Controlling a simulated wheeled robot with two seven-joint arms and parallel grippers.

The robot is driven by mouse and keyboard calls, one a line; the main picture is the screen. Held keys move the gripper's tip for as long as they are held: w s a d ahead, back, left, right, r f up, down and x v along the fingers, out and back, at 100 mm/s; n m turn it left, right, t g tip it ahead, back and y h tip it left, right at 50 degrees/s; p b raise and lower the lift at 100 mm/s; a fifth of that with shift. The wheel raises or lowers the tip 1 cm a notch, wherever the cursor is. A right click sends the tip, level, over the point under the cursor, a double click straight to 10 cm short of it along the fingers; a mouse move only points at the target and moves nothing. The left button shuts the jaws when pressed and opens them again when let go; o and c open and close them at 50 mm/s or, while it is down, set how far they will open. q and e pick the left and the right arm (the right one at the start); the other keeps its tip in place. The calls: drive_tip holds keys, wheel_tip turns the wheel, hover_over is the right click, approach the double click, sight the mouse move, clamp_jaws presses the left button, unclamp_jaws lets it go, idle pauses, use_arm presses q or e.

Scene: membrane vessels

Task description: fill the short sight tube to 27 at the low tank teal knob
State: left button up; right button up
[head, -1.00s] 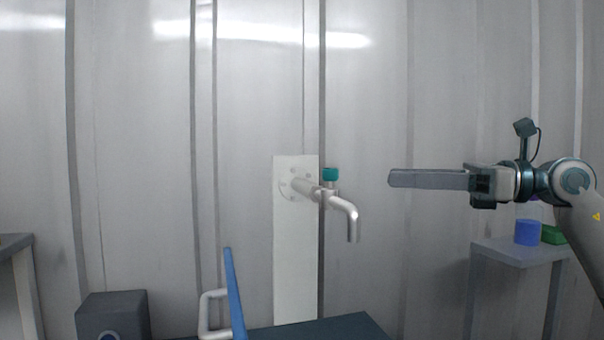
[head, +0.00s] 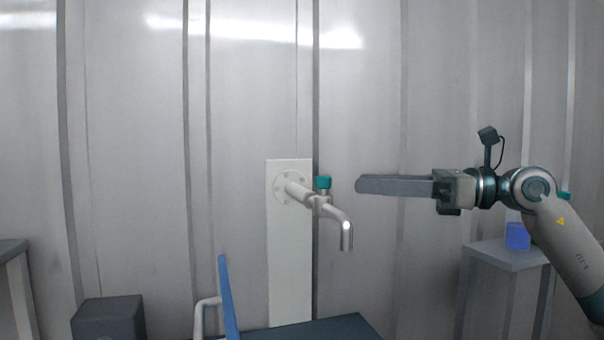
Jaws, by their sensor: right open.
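The teal knob (head: 323,183) sits on top of a metal tap (head: 325,209) that sticks out from a white wall plate (head: 289,250). The tap's spout bends down, and I see no water at it. My right gripper (head: 360,185) points left at about the knob's height, with its fingertips a short gap to the right of the knob. It holds nothing. Its fingers overlap from this side. I see no short sight tube and no scale marks. My left gripper is out of view.
A blue upright panel (head: 228,298) with a pale handle (head: 204,316) stands at the front, beside a dark flat top (head: 318,328) below the tap. A grey side table (head: 503,254) at right bears a blue block (head: 517,236). A dark box (head: 107,318) stands at lower left.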

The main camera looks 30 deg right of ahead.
sight(323, 182)
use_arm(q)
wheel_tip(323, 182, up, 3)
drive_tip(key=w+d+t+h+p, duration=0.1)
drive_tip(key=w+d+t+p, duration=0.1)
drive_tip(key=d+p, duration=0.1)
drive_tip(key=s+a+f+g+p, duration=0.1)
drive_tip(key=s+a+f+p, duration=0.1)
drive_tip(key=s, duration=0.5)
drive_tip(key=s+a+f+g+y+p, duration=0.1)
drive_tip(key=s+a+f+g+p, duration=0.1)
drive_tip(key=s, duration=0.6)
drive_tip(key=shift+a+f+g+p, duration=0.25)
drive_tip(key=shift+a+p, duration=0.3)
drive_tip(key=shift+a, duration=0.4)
use_arm(e)
drive_tip(key=x, duration=1.3)
drive_tip(key=shift+w+a, duration=0.1)
drive_tip(key=shift+a, duration=0.05)
drive_tip(key=c, duration=1.1)
